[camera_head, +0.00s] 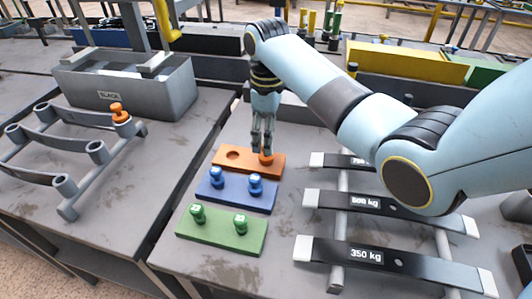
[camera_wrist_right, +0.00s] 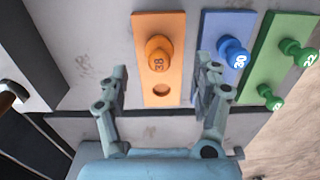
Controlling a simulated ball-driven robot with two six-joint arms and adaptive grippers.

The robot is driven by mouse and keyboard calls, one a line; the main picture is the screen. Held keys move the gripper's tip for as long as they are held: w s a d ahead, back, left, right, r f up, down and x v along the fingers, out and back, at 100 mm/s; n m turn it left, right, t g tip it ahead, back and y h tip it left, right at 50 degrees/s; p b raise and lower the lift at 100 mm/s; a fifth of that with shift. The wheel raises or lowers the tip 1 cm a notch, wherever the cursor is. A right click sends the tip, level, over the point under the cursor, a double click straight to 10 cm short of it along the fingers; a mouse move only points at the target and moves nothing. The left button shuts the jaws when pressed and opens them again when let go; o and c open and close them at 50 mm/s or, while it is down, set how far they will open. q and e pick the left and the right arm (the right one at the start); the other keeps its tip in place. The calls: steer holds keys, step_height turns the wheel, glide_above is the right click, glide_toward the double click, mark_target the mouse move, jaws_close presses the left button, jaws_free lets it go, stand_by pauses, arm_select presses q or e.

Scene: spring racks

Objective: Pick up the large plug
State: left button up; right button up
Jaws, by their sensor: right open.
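The orange plug marked 38 (camera_wrist_right: 159,55) stands upright in one hole of the orange board (camera_wrist_right: 172,24); the board's other hole is empty. In the head view the plug (camera_head: 266,159) is partly hidden by my right gripper (camera_head: 263,148), which points down just above it. In the right wrist view the open fingers of my right gripper (camera_wrist_right: 162,78) show either side of the orange board, with the plug a little beyond the fingertips. Nothing is between the fingers; I cannot tell the exact height. Another orange plug (camera_head: 120,112) sits in the left rack. My left gripper is not seen.
A blue board (camera_head: 233,200) and a green board (camera_head: 221,233), each with two plugs, lie in front of the orange one. Black leaf springs marked with weights, one reading 350 kg (camera_head: 390,262), lie to the right. A grey bin (camera_head: 135,98) stands on the left table.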

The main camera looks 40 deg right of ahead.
step_height(320, 180, down, 5)
steer(key=shift+w+f, duration=0.1)
steer(key=shift+f, duration=0.5)
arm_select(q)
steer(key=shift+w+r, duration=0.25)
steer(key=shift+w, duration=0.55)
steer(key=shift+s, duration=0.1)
arm_select(e)
steer(key=shift+c, duration=0.2)
steer(key=c, duration=0.4)
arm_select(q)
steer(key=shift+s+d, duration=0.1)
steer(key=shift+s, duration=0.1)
arm_select(e)
steer(key=c, duration=0.7)
steer(key=shift+o, duration=0.2)
steer(key=shift+r, duration=0.1)
